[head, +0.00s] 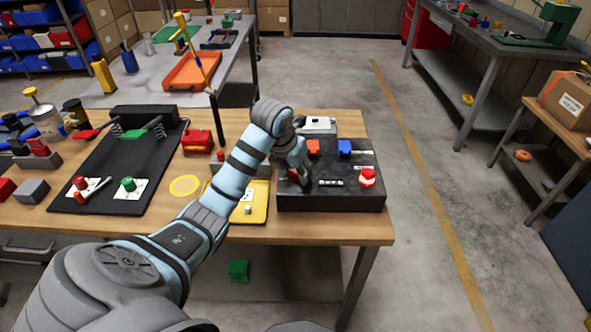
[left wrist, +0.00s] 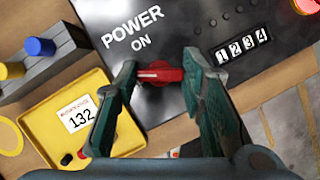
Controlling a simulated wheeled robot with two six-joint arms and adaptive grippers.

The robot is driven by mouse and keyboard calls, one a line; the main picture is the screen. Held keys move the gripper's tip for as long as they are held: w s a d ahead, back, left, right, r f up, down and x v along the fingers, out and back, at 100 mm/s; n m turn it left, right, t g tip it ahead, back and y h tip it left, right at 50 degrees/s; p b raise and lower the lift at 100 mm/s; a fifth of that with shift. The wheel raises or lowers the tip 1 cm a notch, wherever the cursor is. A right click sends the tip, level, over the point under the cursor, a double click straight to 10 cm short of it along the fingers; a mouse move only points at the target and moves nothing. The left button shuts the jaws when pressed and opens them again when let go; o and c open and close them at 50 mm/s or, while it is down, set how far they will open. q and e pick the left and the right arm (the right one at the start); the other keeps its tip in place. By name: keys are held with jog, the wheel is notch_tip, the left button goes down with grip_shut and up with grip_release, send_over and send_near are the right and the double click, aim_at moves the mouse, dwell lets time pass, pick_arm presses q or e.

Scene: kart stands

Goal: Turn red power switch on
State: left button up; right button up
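The red power switch (left wrist: 160,74) is a rotary knob with a pale line on its handle. It sits on the black control box (head: 335,200), below white "POWER ON" lettering in the left wrist view. My left gripper (left wrist: 160,62) is open, with one finger on each side of the switch. The fingers are very near the knob's two ends; I cannot tell whether they touch it. In the head view my left gripper (head: 302,180) is low over the left part of the box and mostly hides the switch. My right gripper is not in view.
A black mat (head: 100,190) with springs lies further left.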

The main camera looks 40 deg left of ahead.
pick_arm(q)
jog(key=shift+m, duration=0.4)
jog(key=shift+a+m+h, duration=0.1)
jog(key=shift+m+h, duration=0.2)
jog(key=shift+m, duration=0.2)
jog(key=m+h, duration=0.1)
jog(key=m, duration=0.4)
jog(key=m+h, duration=0.1)
jog(key=m, duration=0.1)
jog(key=shift+a+g+h, duration=0.1)
jog(key=shift+g+h, duration=0.2)
jog(key=shift+w+m+g+h+b, duration=0.1)
jog(key=shift+m+g+h+b, duration=0.4)
jog(key=shift+m, duration=1.2)
jog(key=o, duration=1.1)
jog(key=shift+a, duration=0.1)
